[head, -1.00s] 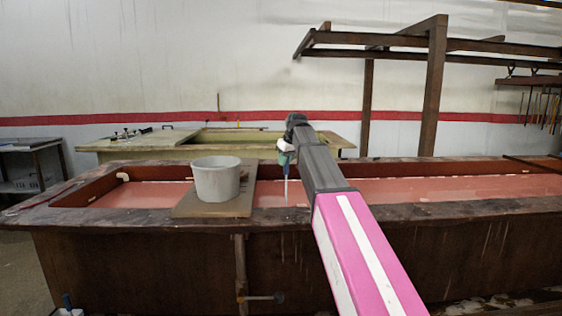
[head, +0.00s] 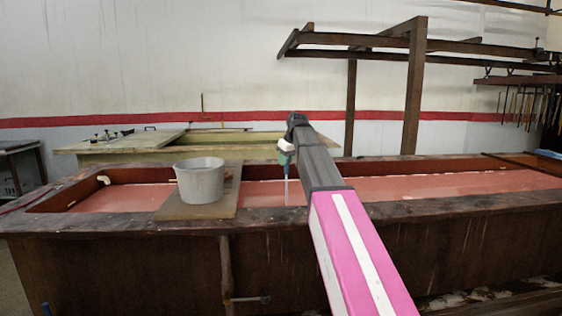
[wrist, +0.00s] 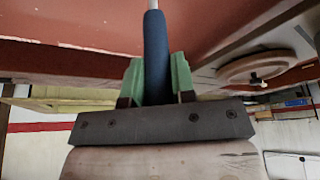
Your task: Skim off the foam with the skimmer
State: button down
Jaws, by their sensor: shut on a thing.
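My gripper (head: 286,157) is over the long dark vat (head: 450,208), to the right of the bucket. Its green fingers (wrist: 157,80) are shut on a dark blue handle (wrist: 156,50), which I take as the skimmer's. The pale thin shaft (head: 287,190) points down toward the pinkish-red liquid (head: 410,188). The skimmer's head does not show; I cannot tell if it is under the surface. Pale streaks lie along the liquid's edges; I cannot tell for sure which are foam.
A grey bucket (head: 200,180) stands on a board (head: 208,209) laid across the vat. A pale second tank (head: 120,145) stands behind. A dark beam frame (head: 414,90) rises at the back right. A pipe (head: 226,270) with a valve runs down the vat's front.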

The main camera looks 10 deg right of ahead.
jog(key=shift+d, duration=7.55)
jog(key=shift+s, duration=4.25)
jog(key=a, duration=1.7)
jog(key=shift+a+r, duration=0.1)
